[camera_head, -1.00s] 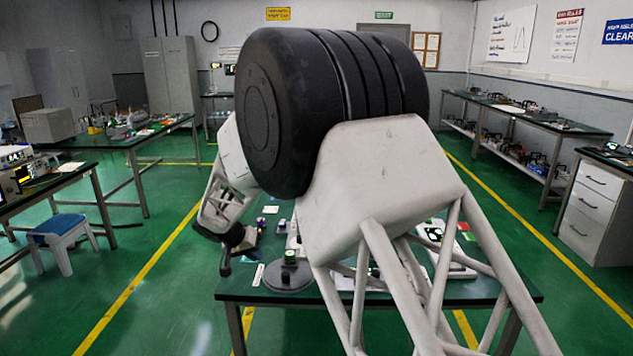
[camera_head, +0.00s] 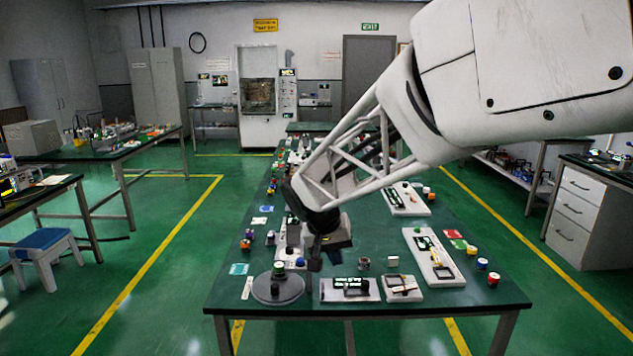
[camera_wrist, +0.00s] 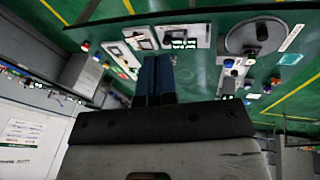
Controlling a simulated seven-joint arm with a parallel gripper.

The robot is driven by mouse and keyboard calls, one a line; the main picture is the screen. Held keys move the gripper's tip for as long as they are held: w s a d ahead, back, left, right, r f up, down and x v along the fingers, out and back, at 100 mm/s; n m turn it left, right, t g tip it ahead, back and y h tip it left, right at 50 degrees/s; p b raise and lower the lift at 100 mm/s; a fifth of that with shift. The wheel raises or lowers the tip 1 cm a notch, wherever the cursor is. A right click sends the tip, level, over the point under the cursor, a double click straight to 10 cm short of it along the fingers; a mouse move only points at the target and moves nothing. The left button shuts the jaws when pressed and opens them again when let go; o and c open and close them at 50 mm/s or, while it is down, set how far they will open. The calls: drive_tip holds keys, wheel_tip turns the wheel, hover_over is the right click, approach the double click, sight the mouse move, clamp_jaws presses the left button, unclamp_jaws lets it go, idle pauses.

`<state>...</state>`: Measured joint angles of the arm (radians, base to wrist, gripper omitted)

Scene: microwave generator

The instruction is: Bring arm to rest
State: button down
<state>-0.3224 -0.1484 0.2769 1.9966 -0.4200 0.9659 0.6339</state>
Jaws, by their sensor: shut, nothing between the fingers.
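My gripper (camera_head: 315,258) hangs over the front part of the green table, to the right of a round grey disc (camera_head: 278,288). In the wrist view my gripper (camera_wrist: 157,62) shows as two dark fingers close together, with nothing between them. My white arm comes in from the upper right of the head view, and its lattice link slopes down to the wrist. The height of the fingertips above the table is hard to tell. My arm hides part of the table's middle and right side.
The green table (camera_head: 240,285) holds white fixture boards (camera_head: 433,256), a grey block (camera_head: 349,290) and several small coloured parts near its edges. A blue-topped stool (camera_head: 45,240) and side benches stand at the left, white drawers (camera_head: 583,205) at the right. Open floor lies left of the table.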

drive_tip(key=s+d+y, duration=0.1)
drive_tip(key=s+d, duration=0.3)
drive_tip(key=s, duration=0.6)
drive_tip(key=s+d+y, duration=0.1)
drive_tip(key=s+d, duration=0.4)
drive_tip(key=s, duration=0.5)
drive_tip(key=s+d+y, duration=0.1)
drive_tip(key=s+d, duration=0.4)
drive_tip(key=s, duration=0.5)
drive_tip(key=shift+s+r+n, duration=0.25)
drive_tip(key=shift+s+n, duration=0.05)
drive_tip(key=shift+n, duration=0.1)
